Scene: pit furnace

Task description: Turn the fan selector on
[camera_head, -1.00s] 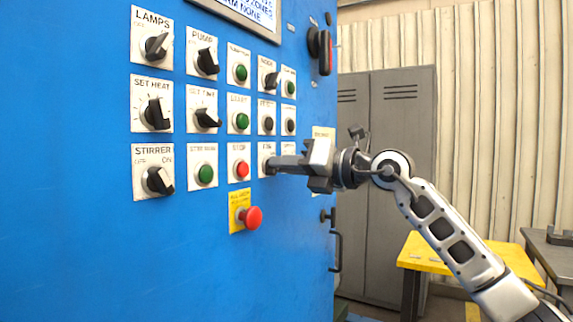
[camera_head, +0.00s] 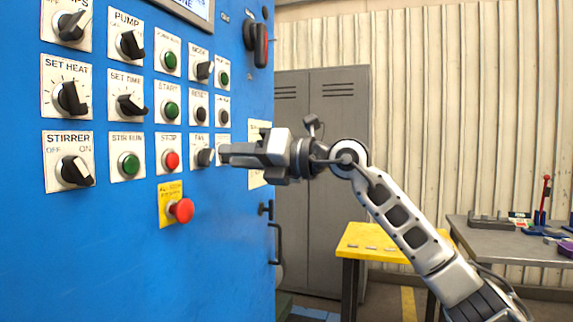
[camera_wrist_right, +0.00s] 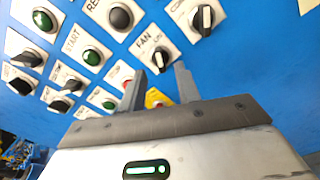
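The fan selector (camera_head: 205,157) is a black knob on a white plate in the lowest row of the blue panel, right of the red stop button. In the right wrist view the plate marked FAN shows the selector (camera_wrist_right: 161,57) with its handle turned at an angle to the plate; its position marks are too small to read. My right gripper (camera_head: 224,154) is just right of the knob in the head view, apparently clear of it. In the wrist view its fingertips (camera_wrist_right: 159,72) are apart with nothing between them, the knob lying just beyond. My left gripper is out of view.
Other knobs and buttons crowd the panel, including the stop button (camera_head: 172,160) and a red mushroom button (camera_head: 181,210) below. Another selector (camera_wrist_right: 203,20) is close to the fan one. A grey locker (camera_head: 335,110) and a yellow table (camera_head: 372,240) stand behind my right arm.

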